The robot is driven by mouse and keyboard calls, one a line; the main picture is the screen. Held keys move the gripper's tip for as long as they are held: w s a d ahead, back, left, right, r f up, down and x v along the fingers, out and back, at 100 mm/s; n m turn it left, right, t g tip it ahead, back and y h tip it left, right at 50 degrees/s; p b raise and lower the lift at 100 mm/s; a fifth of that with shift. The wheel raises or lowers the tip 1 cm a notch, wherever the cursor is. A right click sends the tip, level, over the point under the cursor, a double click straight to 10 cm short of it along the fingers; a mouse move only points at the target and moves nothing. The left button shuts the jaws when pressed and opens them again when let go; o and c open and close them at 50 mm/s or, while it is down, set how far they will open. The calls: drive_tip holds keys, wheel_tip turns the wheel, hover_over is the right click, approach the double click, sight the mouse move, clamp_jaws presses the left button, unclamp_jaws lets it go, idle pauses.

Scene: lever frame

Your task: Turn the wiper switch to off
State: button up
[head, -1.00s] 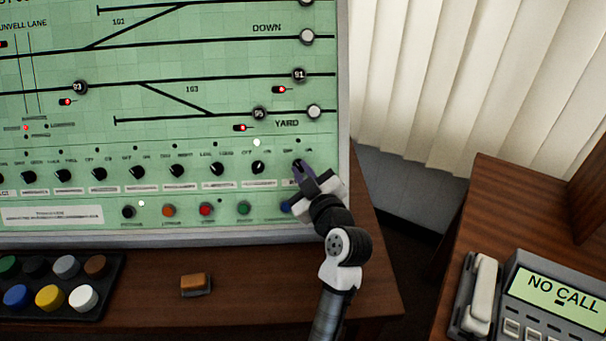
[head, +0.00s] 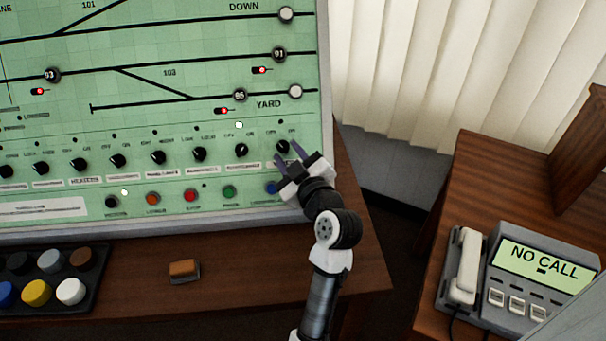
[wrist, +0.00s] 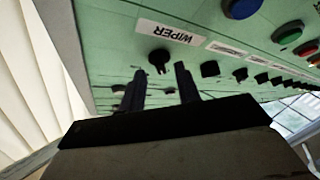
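The wiper switch is a small black rotary knob (head: 282,147) at the right end of the knob row on the green panel (head: 190,120). In the wrist view the knob (wrist: 160,58) sits beside an upside-down WIPER label (wrist: 170,32). My gripper (head: 287,152) is in front of it, with two dark fingers spread apart. In the wrist view my gripper (wrist: 159,72) has one fingertip on each side of the knob, with gaps visible. I cannot tell how deep the fingers reach or which position the knob points to.
Similar knobs (head: 242,150) line the row to the left, with coloured buttons (head: 229,192) below. A wooden desk (head: 240,265) holds a small orange-topped block (head: 185,270) and a button tray (head: 100,262). A phone (head: 465,265) stands on the right desk.

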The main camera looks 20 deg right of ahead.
drive_tip(key=s+p, duration=0.2)
drive_tip(key=s, duration=1)
drive_tip(key=shift+s+d, duration=0.15)
drive_tip(key=shift+s, duration=0.2)
drive_tip(key=shift+w, duration=0.1)
